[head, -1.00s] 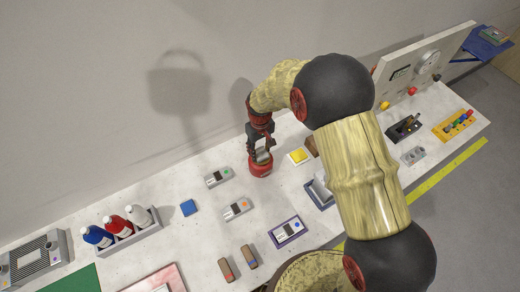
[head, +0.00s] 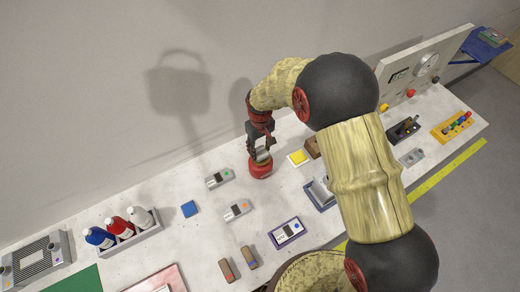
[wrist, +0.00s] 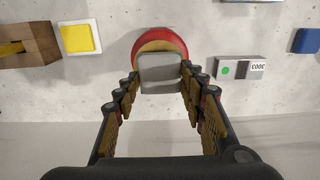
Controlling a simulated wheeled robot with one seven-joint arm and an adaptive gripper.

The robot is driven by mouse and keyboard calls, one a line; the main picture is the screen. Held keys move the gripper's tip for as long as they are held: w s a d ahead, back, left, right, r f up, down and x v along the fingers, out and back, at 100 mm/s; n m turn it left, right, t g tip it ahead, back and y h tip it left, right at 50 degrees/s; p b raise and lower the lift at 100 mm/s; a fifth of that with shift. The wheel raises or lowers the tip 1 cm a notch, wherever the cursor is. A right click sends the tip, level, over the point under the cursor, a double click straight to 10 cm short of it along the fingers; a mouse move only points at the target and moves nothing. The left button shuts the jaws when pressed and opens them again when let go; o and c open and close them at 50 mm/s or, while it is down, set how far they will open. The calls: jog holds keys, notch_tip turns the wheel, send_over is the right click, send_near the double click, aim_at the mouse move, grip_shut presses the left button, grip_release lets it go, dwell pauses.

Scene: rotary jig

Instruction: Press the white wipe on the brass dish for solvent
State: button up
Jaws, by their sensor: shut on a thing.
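My gripper (head: 260,150) is pointed down over a red round pot with a brass-coloured top (head: 260,170), which is the dish. In the wrist view the dish (wrist: 161,41) shows its red rim and brass top behind the held piece. My gripper (wrist: 159,82) is shut on a pale grey-white block-like wipe (wrist: 160,72). The wipe lies over the near part of the brass top. I cannot tell whether it touches the brass or is just above it. The wipe's underside is hidden.
A yellow pad on a white base (head: 299,157) and a brown wooden block (head: 313,147) stand right of the dish. Grey boxes with coloured dots (head: 220,178) lie left and in front. A blue block (head: 189,209) and a bottle rack (head: 133,239) are farther left.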

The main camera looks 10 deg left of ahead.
aim_at(260, 151)
jog(key=shift+r+p, duration=1.1)
jog(key=shift+r, duration=1.2)
jog(key=shift+s, duration=0.1)
